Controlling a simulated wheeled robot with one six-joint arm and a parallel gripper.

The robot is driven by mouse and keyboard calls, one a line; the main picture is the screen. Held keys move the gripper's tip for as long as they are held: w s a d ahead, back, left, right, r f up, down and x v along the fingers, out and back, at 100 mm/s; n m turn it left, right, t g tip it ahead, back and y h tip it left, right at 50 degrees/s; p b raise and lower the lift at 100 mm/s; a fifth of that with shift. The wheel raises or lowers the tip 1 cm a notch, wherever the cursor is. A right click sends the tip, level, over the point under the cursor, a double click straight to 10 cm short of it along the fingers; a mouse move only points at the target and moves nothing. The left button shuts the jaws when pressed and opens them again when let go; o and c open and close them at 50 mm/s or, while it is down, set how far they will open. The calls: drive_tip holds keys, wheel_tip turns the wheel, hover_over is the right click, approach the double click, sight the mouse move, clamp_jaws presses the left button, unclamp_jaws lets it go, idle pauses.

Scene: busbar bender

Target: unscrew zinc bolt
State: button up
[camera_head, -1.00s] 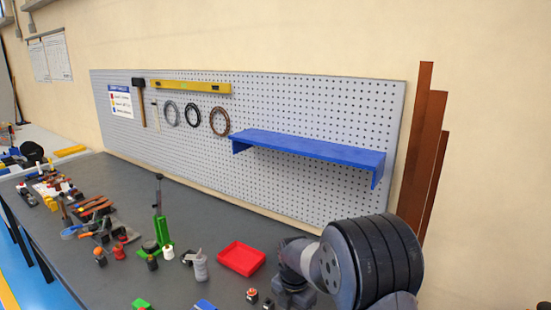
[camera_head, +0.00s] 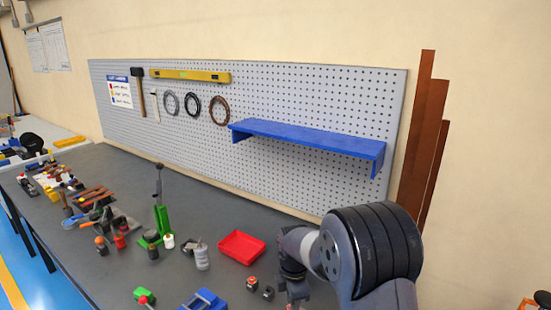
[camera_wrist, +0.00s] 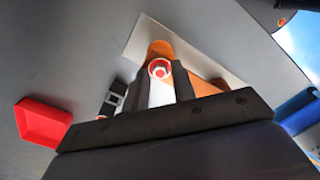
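In the wrist view my gripper (camera_wrist: 159,80) shows as two dark fingers standing apart. A small round part with a red ring and pale centre (camera_wrist: 159,69) shows at the gap between the fingertips. It sits in front of an orange piece (camera_wrist: 161,48) on a pale plate (camera_wrist: 140,33). I cannot tell whether this round part is the zinc bolt, or whether the fingers touch it. A white-grey surface shows between the fingers below it. In the head view my wrist reaches down at the lower right, and the fingertips are not clear there.
A red tray (camera_head: 242,247) lies left of my arm; it also shows in the wrist view (camera_wrist: 43,122). Small blocks (camera_head: 252,284), a blue part (camera_head: 204,299) and a grey bottle (camera_head: 201,256) are nearby. A blue shelf (camera_head: 310,137) juts from the pegboard behind.

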drive_tip(key=m, duration=0.4)
drive_tip(key=shift+m, duration=0.3)
drive_tip(key=shift+m, duration=0.4)
drive_tip(key=m, duration=0.4)
drive_tip(key=shift+m, duration=0.4)
drive_tip(key=m, duration=0.5)
drive_tip(key=shift+m, duration=0.4)
drive_tip(key=shift+m, duration=0.5)
